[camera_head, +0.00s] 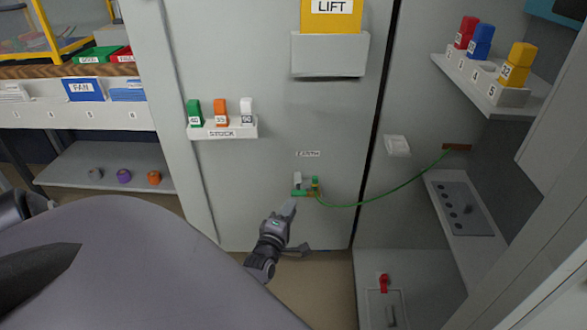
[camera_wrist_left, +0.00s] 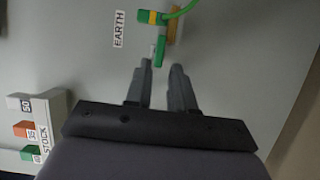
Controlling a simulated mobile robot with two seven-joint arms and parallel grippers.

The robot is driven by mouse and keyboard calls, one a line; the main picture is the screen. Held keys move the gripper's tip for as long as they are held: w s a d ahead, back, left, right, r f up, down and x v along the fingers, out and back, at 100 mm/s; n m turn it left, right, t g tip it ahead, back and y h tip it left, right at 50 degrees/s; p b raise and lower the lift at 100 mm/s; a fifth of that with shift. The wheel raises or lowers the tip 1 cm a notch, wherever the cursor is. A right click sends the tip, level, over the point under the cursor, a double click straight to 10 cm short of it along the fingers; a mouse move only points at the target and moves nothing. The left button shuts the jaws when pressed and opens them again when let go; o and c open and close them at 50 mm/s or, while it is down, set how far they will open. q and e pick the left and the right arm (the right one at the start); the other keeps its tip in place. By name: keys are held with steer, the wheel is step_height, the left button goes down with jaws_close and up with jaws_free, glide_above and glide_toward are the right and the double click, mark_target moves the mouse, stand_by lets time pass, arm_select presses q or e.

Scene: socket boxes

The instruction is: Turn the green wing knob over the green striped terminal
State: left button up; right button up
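The green wing knob (camera_head: 299,193) is a small green bar on the grey cabinet front, below the EARTH label (camera_head: 307,154). Next to it is the green and yellow striped terminal (camera_head: 315,183), with a green cable attached. My left gripper (camera_head: 291,203) reaches up to the knob from below. In the left wrist view the knob (camera_wrist_left: 159,50) is just ahead of the two fingertips, roughly in line with the gap between them. The gripper (camera_wrist_left: 159,72) is open and empty; I cannot tell whether a finger touches the knob. The striped terminal (camera_wrist_left: 150,17) lies beyond. My right gripper is not in view.
The green cable (camera_head: 390,193) runs right to a brown fitting (camera_head: 457,147). The STOCK ledge (camera_head: 222,130) holds green, orange and white blocks at upper left. A white box (camera_head: 397,145) sits to the right. The panel around the knob is mostly bare.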

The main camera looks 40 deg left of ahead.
arm_select(q)
steer(key=v, duration=0.2)
steer(key=shift+s+d, duration=0.15)
steer(key=shift+s, duration=0.2)
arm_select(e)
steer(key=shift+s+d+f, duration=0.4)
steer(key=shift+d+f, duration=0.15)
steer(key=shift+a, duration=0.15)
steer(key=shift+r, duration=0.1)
